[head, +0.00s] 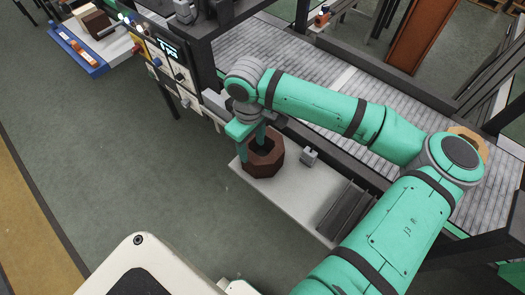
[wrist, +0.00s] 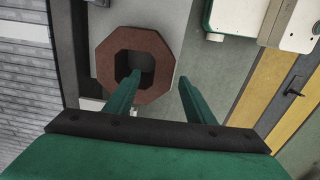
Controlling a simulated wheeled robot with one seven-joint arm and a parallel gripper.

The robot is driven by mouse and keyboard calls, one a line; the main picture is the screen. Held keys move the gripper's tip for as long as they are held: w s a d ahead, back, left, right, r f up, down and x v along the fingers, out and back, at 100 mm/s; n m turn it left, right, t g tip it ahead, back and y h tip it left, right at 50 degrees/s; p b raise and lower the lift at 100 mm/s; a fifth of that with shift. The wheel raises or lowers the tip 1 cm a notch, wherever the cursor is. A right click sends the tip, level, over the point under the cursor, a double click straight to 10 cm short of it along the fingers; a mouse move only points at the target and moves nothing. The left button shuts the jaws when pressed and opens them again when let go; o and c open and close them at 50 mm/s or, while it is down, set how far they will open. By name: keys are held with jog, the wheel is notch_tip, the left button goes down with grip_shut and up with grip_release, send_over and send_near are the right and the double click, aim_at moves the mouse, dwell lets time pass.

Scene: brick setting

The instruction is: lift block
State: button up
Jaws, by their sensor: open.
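The block is a brown octagonal ring with a hole through its middle. In the head view the block (head: 264,169) sits on the left end of a white shelf (head: 290,196). In the wrist view the block (wrist: 108,62) lies left of centre. My gripper (head: 251,149) is open and points down at the block. In the wrist view my gripper (wrist: 160,78) has one finger over or in the hole and the other outside the ring's right side. I cannot tell how deep the fingers reach or whether they touch the block.
A small grey metal piece (head: 309,156) stands on the shelf right of the block. Dark grooved strips (head: 346,211) lie at the shelf's right end. A roller conveyor (head: 315,65) runs behind, with a control panel (head: 170,62) at its left. The floor left of the shelf is clear.

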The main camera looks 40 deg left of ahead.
aim_at(252, 155)
notch_tip(252, 155, down, 4)
jog(key=shift+f, duration=0.1)
jog(key=shift+s+f, duration=0.15)
jog(key=shift+f, duration=1.2)
jog(key=shift+s+f, duration=0.15)
jog(key=shift+f, duration=1.15)
grip_shut()
jog(key=shift+r, duration=0.15)
